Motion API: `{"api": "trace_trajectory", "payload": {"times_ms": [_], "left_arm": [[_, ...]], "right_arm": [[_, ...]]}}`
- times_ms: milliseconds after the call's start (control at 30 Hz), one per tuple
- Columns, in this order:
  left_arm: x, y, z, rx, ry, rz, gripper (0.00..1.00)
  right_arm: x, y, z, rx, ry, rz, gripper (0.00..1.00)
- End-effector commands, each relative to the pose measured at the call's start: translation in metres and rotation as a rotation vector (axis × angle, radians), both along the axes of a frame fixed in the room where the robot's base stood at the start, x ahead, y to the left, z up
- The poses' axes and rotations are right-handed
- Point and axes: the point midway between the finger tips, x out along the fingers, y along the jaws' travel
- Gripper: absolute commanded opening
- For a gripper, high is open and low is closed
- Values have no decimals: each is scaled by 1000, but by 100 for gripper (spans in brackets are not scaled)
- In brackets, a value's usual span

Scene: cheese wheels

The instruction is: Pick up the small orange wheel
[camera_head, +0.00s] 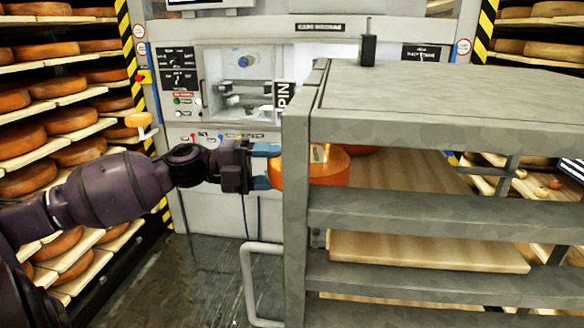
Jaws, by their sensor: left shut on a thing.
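An orange cheese wheel (325,172) with a pale label on top shows in the head view at the left end of the grey rack. My left gripper (268,167) comes from the left, and its blue fingertips are shut on the left side of this wheel. My right gripper is not in view.
The grey rack (430,100) fills the right, with wooden boards (425,250) on its levels and a black device (368,45) on top. A machine (235,80) stands behind. Shelves of cheese wheels (70,120) line the left. The floor (200,270) at lower centre is clear.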

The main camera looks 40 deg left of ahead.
Motion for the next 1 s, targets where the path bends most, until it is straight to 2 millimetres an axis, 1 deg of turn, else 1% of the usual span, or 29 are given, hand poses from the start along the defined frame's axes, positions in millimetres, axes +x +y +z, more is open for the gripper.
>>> {"api": "trace_trajectory", "payload": {"times_ms": [33, 200, 500, 700, 1000], "left_arm": [[-5, 7, 1, -3, -1, 4, 1], [-22, 28, 1, -2, -2, 4, 1], [-44, 57, 2, -3, -3, 2, 1], [-51, 64, 2, -1, -3, 0, 1], [-52, 66, 2, 0, -4, -1, 1]], "right_arm": [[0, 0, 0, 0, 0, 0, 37], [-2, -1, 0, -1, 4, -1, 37], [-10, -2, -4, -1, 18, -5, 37], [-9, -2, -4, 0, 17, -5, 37], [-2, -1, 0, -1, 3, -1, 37]]}}
